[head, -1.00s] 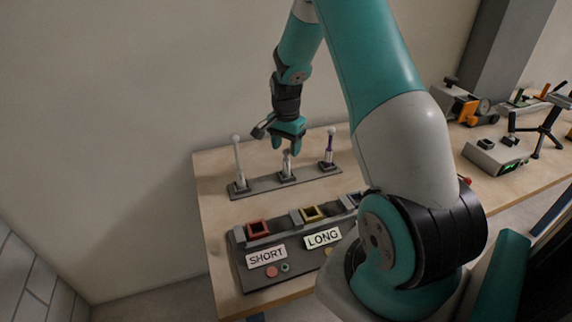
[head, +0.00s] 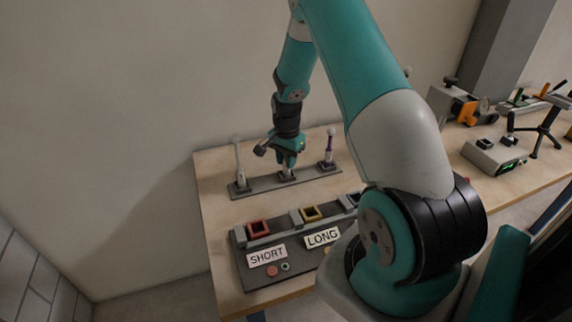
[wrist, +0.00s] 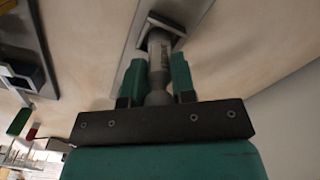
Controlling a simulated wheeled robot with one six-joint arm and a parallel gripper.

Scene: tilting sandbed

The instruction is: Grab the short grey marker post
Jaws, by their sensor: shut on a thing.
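The short grey marker post (wrist: 158,64) stands in the middle socket of the rear rack (head: 262,184). In the wrist view it runs between the two teal fingers, with its lower end in the square socket. My gripper (head: 287,168) is lowered over it and shut on it; it also shows in the wrist view (wrist: 159,80). In the head view the fingers hide most of the post.
A tall white post (head: 239,165) stands left of my gripper, and a purple-and-white post (head: 330,146) stands right. In front is a panel with red (head: 258,229) and yellow (head: 310,213) square sockets and labels SHORT (head: 267,256) and LONG (head: 323,237). Instruments sit at the right.

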